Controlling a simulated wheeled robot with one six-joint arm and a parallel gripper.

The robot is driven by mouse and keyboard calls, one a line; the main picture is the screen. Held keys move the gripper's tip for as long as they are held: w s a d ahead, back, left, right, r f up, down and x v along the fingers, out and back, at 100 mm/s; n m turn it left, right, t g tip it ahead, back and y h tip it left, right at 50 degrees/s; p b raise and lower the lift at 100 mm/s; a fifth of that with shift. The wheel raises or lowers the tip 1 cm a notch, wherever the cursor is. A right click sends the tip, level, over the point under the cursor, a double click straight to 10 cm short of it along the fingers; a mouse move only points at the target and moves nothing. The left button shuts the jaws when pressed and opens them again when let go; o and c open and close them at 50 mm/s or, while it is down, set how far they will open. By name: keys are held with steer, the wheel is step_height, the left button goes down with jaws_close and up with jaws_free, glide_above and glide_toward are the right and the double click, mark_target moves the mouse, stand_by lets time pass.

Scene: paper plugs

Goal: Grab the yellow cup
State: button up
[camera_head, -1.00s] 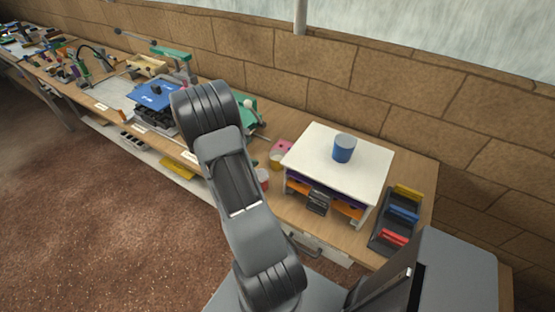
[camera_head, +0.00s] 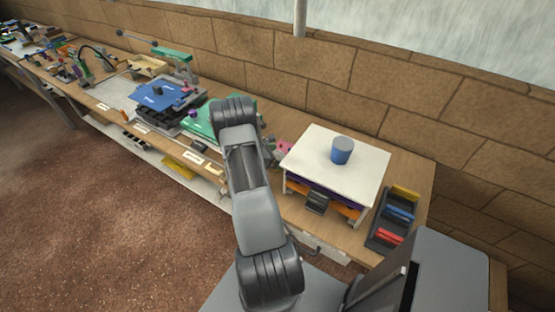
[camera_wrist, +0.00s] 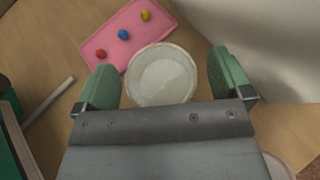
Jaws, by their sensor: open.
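In the wrist view a round cup (camera_wrist: 163,72) is seen from above, with a pale cream inside and rim. It stands beside the pink tray, where the yellow cup stood in the earlier head view; its outer side is hidden here. My gripper (camera_wrist: 166,84) is open, with one green finger on each side of this cup and a gap to each. Whether the fingers are down at the cup's height I cannot tell. In the head view my arm hides this cup.
The pink tray (camera_wrist: 112,40) with small coloured balls touches or nearly touches the cup. A white riser (camera_head: 365,165) bearing a blue cup (camera_head: 341,152) stands close on the right. Part of another round rim (camera_wrist: 278,166) shows at the wrist view's lower right.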

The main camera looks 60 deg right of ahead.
steer(key=shift+s+d+f, duration=0.1)
steer(key=shift+d, duration=0.05)
steer(key=shift+c, duration=0.2)
steer(key=c, duration=1)
steer(key=shift+o, duration=0.2)
